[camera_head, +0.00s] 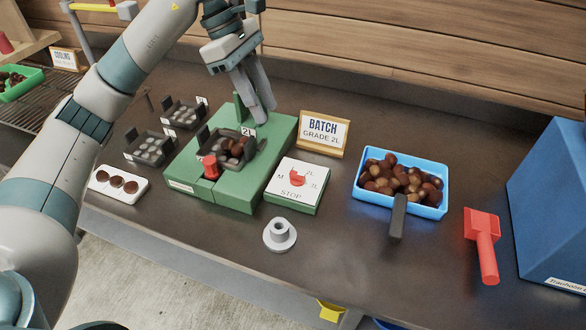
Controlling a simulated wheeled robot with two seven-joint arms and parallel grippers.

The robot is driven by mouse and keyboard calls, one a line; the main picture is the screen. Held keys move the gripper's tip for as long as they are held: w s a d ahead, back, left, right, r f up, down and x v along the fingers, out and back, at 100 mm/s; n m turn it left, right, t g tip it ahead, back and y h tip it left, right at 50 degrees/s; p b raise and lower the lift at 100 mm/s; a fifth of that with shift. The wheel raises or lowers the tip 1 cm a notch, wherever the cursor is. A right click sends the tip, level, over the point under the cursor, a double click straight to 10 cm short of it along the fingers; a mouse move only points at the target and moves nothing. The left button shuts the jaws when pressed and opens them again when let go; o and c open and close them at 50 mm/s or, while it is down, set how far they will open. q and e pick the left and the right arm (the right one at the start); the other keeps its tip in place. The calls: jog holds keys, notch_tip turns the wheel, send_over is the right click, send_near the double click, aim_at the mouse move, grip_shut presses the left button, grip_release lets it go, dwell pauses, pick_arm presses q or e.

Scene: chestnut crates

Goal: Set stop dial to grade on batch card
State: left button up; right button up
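The batch card (323,134) stands in a wooden holder and reads "BATCH GRADE 2L". The stop dial (297,178) is a red knob on a white plate marked STOP, on a green block in front of the card. Marks including M, 2L and 3L ring the knob; where it points is too small to tell. My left gripper (266,115) is above the back of the green machine (259,174), behind and left of the dial, apart from it. Its two fingers point down close together, with nothing seen between them. My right gripper is not in view.
A tray marked 2L (219,160) holds chestnuts on the machine, near a red knob (210,167). A blue tray of chestnuts (363,187), a red scoop (483,245) and a blue box (549,190) are at right. A white flanged piece (280,235) lies in front of the dial.

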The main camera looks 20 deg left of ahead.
aim_at(296, 172)
pick_arm(q)
jog(key=p+x, duration=0.3)
jog(key=x, duration=1.4)
jog(key=shift+d+f, duration=0.15)
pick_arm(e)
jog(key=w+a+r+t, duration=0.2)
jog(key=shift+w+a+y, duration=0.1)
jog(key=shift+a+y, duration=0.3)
pick_arm(q)
grip_shut()
